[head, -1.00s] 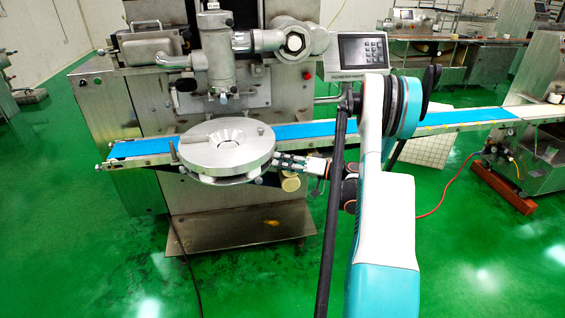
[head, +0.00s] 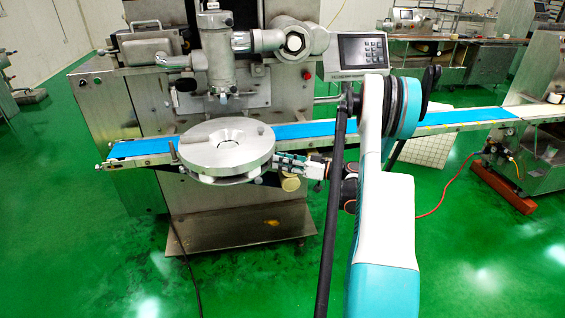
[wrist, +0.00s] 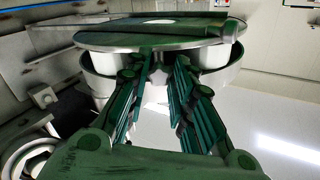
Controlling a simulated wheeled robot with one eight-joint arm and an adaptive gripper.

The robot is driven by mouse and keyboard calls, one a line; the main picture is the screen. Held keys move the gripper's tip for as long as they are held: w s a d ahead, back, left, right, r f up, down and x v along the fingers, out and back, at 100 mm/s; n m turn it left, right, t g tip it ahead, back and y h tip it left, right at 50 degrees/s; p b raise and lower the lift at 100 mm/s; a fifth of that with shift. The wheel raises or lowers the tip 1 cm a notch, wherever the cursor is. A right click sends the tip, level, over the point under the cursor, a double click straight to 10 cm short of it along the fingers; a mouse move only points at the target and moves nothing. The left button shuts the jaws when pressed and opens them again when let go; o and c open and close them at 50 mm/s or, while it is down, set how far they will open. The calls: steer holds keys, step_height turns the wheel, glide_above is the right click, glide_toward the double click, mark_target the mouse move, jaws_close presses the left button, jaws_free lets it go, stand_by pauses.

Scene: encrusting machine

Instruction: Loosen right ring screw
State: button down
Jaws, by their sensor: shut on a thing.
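My gripper (head: 278,162) comes in from the right, at the right side of the ring just under the disc's edge. In the wrist view my gripper (wrist: 160,66) has its two long fingers converging below the disc. They are shut on the right ring screw, which is mostly hidden between the fingertips.
The blue conveyor belt (head: 300,130) runs behind the disc. A tan round knob (head: 291,183) sits just below my gripper. A control panel (head: 362,50) stands at upper right. The green floor in front is clear.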

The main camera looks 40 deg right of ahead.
steer(key=shift+f, duration=0.1)
steer(key=c, duration=1.4)
jaws_free()
steer(key=shift+s+d, duration=0.1)
steer(key=v, duration=1.1)
steer(key=shift+s, duration=0.35)
steer(key=shift+d, duration=0.1)
